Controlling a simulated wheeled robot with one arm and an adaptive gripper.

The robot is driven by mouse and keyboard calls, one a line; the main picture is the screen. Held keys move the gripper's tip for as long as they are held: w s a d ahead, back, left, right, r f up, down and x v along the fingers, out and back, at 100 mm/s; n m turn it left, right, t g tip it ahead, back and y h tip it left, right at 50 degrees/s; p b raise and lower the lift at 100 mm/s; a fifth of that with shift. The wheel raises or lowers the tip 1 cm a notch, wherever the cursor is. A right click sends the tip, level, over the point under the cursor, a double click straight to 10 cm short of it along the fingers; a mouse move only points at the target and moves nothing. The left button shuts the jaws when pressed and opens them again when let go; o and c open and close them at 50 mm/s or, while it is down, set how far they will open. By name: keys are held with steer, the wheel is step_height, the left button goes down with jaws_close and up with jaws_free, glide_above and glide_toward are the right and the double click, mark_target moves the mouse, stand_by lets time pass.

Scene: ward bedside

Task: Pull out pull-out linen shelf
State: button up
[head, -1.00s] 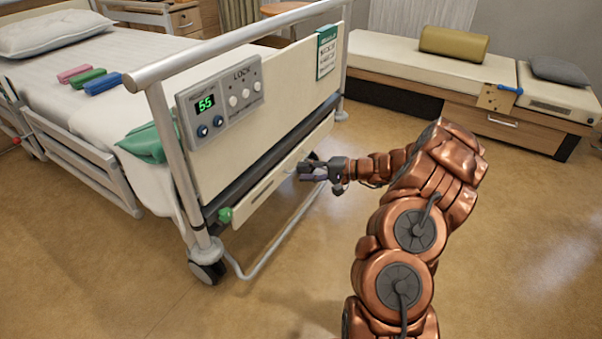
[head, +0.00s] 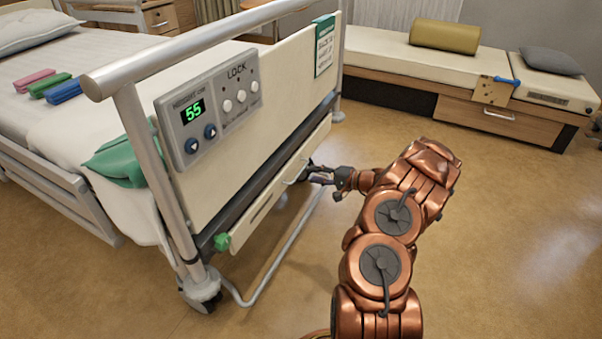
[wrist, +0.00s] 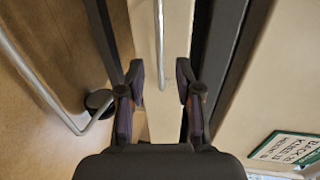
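The pull-out linen shelf (head: 262,207) shows as a long cream front panel under the bed's footboard. Its thin metal handle (head: 296,171) is on the panel's outer face. A green knob (head: 221,242) is at the panel's near end. My gripper (head: 311,174) is beside the handle, on its outer side. In the wrist view my gripper (wrist: 160,88) is open, its two dark fingers apart. The handle bar (wrist: 160,40) lines up with the gap between the fingers, and they are not shut on it. Whether the fingertips reach around it, I cannot tell.
The footboard (head: 265,125) carries a control panel reading 55 (head: 208,105). A bed wheel (head: 205,300) and a low metal bar (head: 282,258) are below the shelf. A bench with a drawer (head: 500,118) stands at the back right. The floor on the right is open.

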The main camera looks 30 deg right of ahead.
steer(key=shift+b+x, duration=0.6)
steer(key=shift+x, duration=2.05)
steer(key=shift+c, duration=0.2)
jaws_close()
